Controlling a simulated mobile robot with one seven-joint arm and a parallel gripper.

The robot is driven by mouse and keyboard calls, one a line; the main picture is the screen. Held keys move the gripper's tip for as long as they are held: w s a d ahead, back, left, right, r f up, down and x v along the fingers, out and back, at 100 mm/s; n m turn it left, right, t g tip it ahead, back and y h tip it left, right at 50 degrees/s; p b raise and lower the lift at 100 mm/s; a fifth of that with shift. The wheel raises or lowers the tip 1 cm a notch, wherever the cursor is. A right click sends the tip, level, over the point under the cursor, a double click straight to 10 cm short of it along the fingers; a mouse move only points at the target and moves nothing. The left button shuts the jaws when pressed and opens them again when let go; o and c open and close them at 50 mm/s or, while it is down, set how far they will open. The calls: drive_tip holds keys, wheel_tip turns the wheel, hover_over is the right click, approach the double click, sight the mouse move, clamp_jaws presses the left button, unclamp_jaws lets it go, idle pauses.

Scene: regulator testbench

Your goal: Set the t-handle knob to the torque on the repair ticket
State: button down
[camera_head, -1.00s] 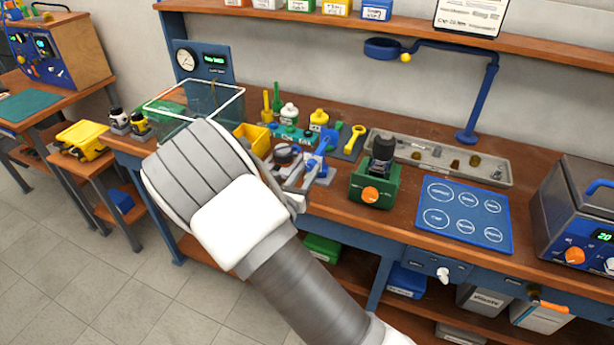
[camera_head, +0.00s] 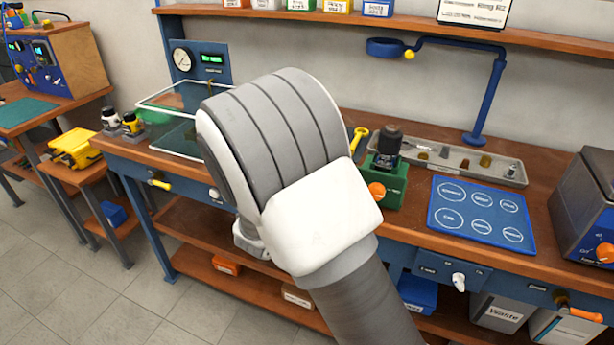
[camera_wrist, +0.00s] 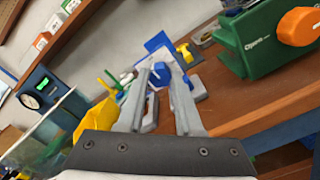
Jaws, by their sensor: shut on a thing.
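My gripper (camera_wrist: 162,78) shows in the wrist view, its two fingers close together around a small blue part (camera_wrist: 159,76) at their tips. I cannot tell surely whether this part is the t-handle knob. In the head view my arm hides the gripper and the part. The grey gauge (camera_head: 181,58) and a lit green display (camera_head: 212,59) are on a blue panel at the back left; the display also shows in the wrist view (camera_wrist: 43,85). Its reading is too small. A printed white sheet (camera_head: 473,10), possibly the ticket, is cut off at the top and unreadable.
A green block with an orange knob (camera_head: 377,190) stands right of my arm. A blue mat with white circles (camera_head: 480,212) and a grey parts tray (camera_head: 462,160) lie farther right. A clear-walled box (camera_head: 178,137) stands left. Handles stick out along the bench front.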

drive_tip(key=shift+m+b, duration=0.4)
drive_tip(key=shift+m, duration=0.1)
drive_tip(key=c, duration=0.6)
unclamp_jaws()
drive_tip(key=shift+o, duration=0.2)
drive_tip(key=v, duration=1.7)
drive_tip(key=shift+s+p, duration=0.2)
drive_tip(key=shift+p, duration=0.2)
